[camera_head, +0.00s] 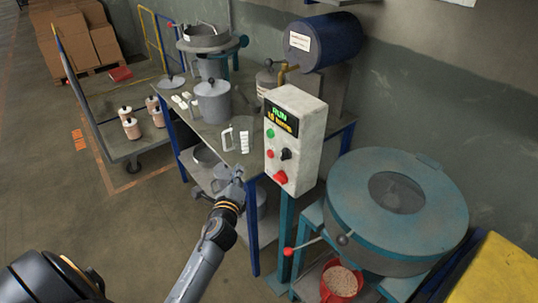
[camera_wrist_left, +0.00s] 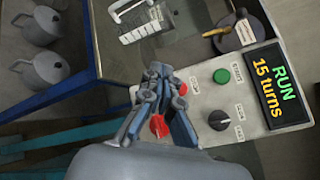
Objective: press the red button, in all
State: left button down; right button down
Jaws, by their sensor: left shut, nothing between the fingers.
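A pale control box (camera_head: 300,115) stands on a blue-green post, with a lit display reading "RUN" and "15 turns" (camera_wrist_left: 275,88). On its face are a green button (camera_head: 270,133), a small red button (camera_head: 270,154), a black knob (camera_head: 286,154) and a larger red knob (camera_head: 280,177). My left gripper (camera_head: 237,172) is shut and empty, left of the box's lower face. In the left wrist view, the gripper (camera_wrist_left: 160,75) partly covers the red knob (camera_wrist_left: 158,126). The small red button (camera_wrist_left: 182,88) shows just beside its fingers; contact cannot be told. My right gripper is not in view.
A bench (camera_head: 222,130) with a grey pot (camera_head: 212,102) and white pieces stands behind and left of the box. A large teal drum machine (camera_head: 350,205) with a red-tipped lever and a red bucket (camera_head: 340,284) stands to the right. A cart with jars is at far left.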

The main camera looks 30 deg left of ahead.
aim_at(270, 154)
pick_arm(q)
jog(key=w+d+b, duration=0.2)
jog(key=w+d, duration=0.1)
jog(key=w, duration=0.4)
jog(key=shift+w+d, duration=0.15)
jog(key=shift+w, duration=0.3)
dwell(1.1)
jog(key=shift+w+d, duration=0.15)
jog(key=shift+w, duration=0.15)
jog(key=shift+w+d, duration=0.2)
jog(key=shift+w, duration=0.2)
dwell(0.7)
jog(key=shift+s, duration=0.15)
jog(key=shift+s+a, duration=0.35)
jog(key=shift+s, duration=0.35)
